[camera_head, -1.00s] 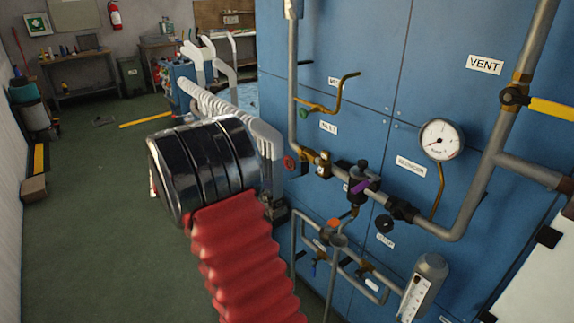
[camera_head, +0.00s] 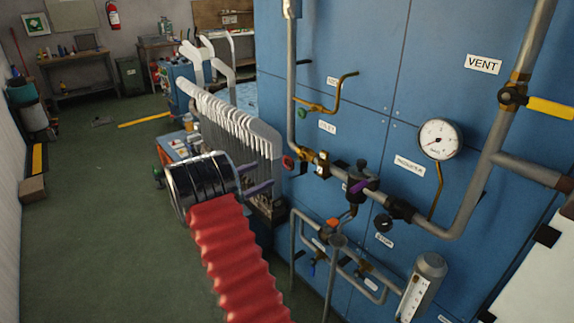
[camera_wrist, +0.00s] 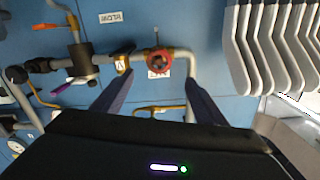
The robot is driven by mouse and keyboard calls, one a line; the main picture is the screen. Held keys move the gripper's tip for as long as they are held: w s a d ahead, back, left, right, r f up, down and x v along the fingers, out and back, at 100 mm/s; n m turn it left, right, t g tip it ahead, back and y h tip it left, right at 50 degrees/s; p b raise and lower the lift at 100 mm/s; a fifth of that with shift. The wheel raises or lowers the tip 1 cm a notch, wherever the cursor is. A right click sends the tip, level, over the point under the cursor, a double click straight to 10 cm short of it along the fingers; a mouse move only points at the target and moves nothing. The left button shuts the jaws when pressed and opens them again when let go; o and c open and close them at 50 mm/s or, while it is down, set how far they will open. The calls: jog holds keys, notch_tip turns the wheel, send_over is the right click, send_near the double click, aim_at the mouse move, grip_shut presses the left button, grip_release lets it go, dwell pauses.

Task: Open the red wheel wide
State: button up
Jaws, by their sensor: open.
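The red wheel (camera_head: 288,162) is a small handwheel at the left end of the lower pipe run on the blue panel. In the wrist view the red wheel (camera_wrist: 158,58) faces me, just beyond and between my fingers. My gripper (camera_head: 262,180) is left of the wheel and a little below it in the head view. In the wrist view my gripper (camera_wrist: 152,82) shows two dark purple fingers spread apart with nothing between them. A gap seems to remain between the fingertips and the wheel; its size is unclear.
Pipes, a brass valve (camera_head: 323,163), a black valve body with a purple lever (camera_head: 360,186) and a gauge (camera_head: 440,139) lie right of the wheel. Green floor (camera_head: 95,220) at left is clear.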

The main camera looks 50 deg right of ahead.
aim_at(287, 164)
jog(key=shift+d, duration=0.1)
jog(key=x, duration=1.3)
jog(key=shift+s+d, duration=0.1)
jog(key=shift+d, duration=0.2)
